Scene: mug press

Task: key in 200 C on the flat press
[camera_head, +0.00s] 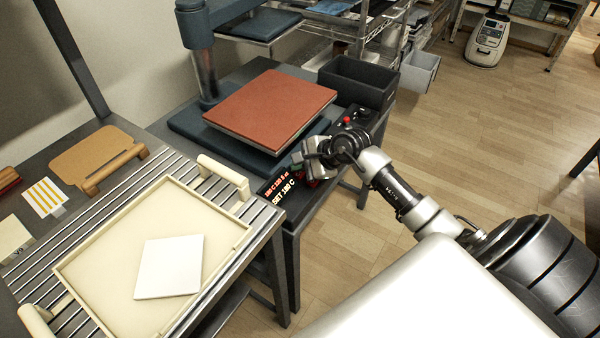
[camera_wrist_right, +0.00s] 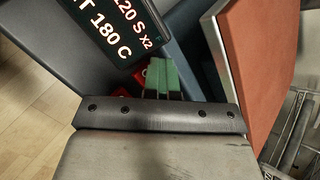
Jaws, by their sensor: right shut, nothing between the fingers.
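The flat press (camera_head: 203,75) stands on a dark bench, with a rust-red pad (camera_head: 272,103) on its plate. Its black display (camera_head: 281,189) sits at the near corner; in the right wrist view the display (camera_wrist_right: 113,26) reads "120 S X2" and "180 C", its left part cut off. Red keys (camera_wrist_right: 140,75) lie just below the display, partly hidden by my gripper. My right gripper (camera_head: 308,168) is shut and empty over the keys beside the display. Its green fingertips (camera_wrist_right: 162,78) are close to the keys; I cannot tell whether they touch. My left gripper is not in view.
A cream tray (camera_head: 235,239) with a white square tile (camera_head: 169,267) lies on the slatted table at left. A dark bin (camera_head: 358,80) and a red button (camera_head: 347,120) are beyond my right gripper. Open wooden floor lies to the right.

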